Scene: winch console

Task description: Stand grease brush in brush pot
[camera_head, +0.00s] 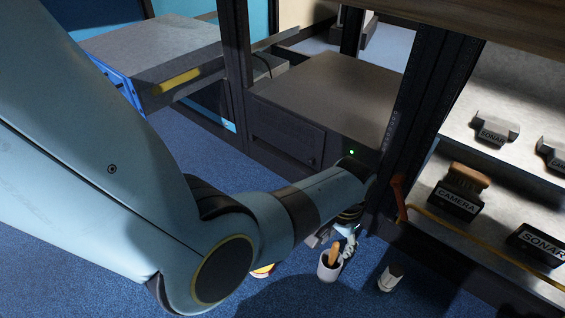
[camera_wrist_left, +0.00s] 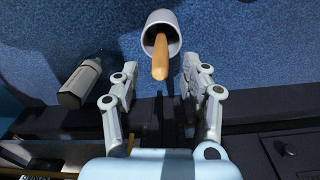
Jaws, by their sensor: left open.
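The brush pot (camera_head: 328,271) is a small white-grey cup over the blue floor, below the end of my left arm in the head view. The grease brush (camera_head: 334,250) shows as a wooden handle sticking up out of it, leaning a little; its lower end is hidden inside the pot. In the left wrist view the pot (camera_wrist_left: 153,20) and the handle (camera_wrist_left: 160,58) lie just ahead of my left gripper (camera_wrist_left: 160,68). Its two fingers are spread on either side of the handle's end, with visible gaps, holding nothing. My right gripper does not show.
A pale bottle-like item (camera_head: 390,278) is right of the pot; it also shows in the left wrist view (camera_wrist_left: 80,83). A dark rack cabinet (camera_head: 340,95) stands behind. Shelves with labelled blocks, one reading CAMERA (camera_head: 456,200), are at right. Blue carpet (camera_head: 310,298) is open in front.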

